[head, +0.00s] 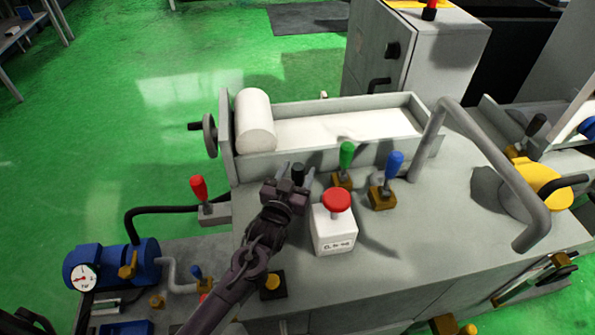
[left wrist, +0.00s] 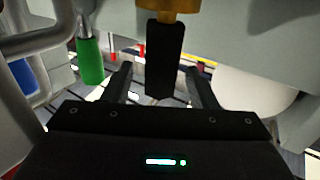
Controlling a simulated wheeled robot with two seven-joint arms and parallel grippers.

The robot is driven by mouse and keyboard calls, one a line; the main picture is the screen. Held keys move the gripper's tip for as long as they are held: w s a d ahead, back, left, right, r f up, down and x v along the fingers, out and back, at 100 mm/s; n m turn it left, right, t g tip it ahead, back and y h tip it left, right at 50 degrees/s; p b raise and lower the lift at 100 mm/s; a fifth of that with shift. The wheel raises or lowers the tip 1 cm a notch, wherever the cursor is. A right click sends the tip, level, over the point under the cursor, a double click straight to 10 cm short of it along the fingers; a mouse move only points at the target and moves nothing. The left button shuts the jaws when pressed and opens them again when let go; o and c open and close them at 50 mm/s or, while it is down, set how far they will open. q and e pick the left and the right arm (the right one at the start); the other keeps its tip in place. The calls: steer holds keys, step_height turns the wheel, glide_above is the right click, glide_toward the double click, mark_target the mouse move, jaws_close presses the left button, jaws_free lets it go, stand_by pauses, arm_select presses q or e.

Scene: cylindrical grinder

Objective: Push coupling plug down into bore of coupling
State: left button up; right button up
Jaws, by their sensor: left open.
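My left gripper (head: 292,178) is open at the near side of the trough, left of the red button box. In the left wrist view a black handle (left wrist: 164,58) with a brass-coloured base lies between its two open fingers (left wrist: 159,72), with gaps visible on both sides. The black handle's top also shows in the head view (head: 298,172), partly hidden by the gripper. I cannot pick out the coupling plug or the coupling's bore for certain in either view. My right gripper is not in view.
A green lever (head: 346,154) and a blue lever (head: 394,166) stand to the right. A red-button box (head: 334,230) stands close by the gripper. A bent grey pipe (head: 480,150) arches over the right side. A red lever (head: 199,190) and blue pump (head: 120,262) are at left.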

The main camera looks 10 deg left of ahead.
arm_select(q)
steer(key=s+a, duration=0.1)
steer(key=s, duration=0.6)
steer(key=shift+s, duration=0.15)
stand_by(0.3)
